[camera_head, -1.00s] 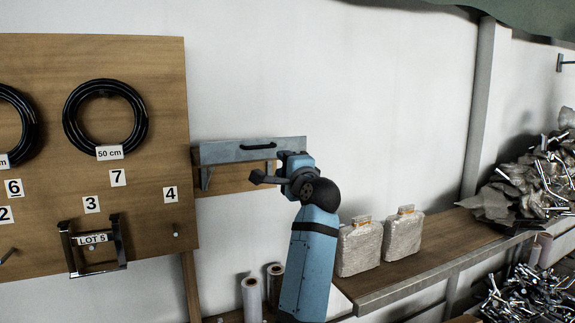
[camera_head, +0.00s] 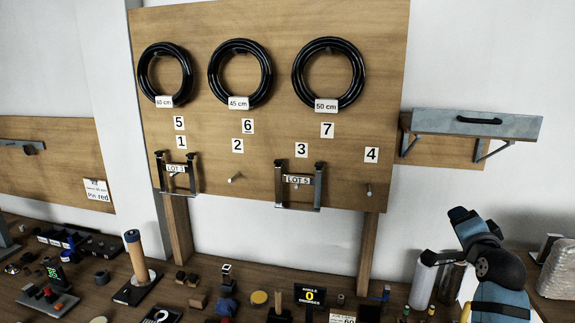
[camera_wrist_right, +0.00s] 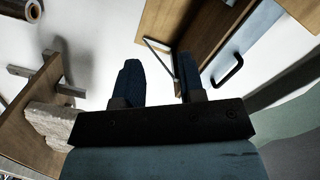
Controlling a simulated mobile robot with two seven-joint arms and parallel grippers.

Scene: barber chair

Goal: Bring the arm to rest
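My right arm is blue with a black joint and rises at the lower right of the head view. Its upper end (camera_head: 468,218) is below the small grey wall shelf (camera_head: 515,124), and its fingers are hard to make out there. In the right wrist view, the two dark fingers of my right gripper (camera_wrist_right: 159,62) stand apart with nothing between them. The black handle (camera_wrist_right: 228,72) of the shelf shows beyond them, to the right. My left gripper is not in view.
A wooden wall board (camera_head: 270,120) holds black cable coils and metal brackets on pegs. Below it, a workbench (camera_head: 215,268) carries many small items. The white wall around the shelf is bare.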

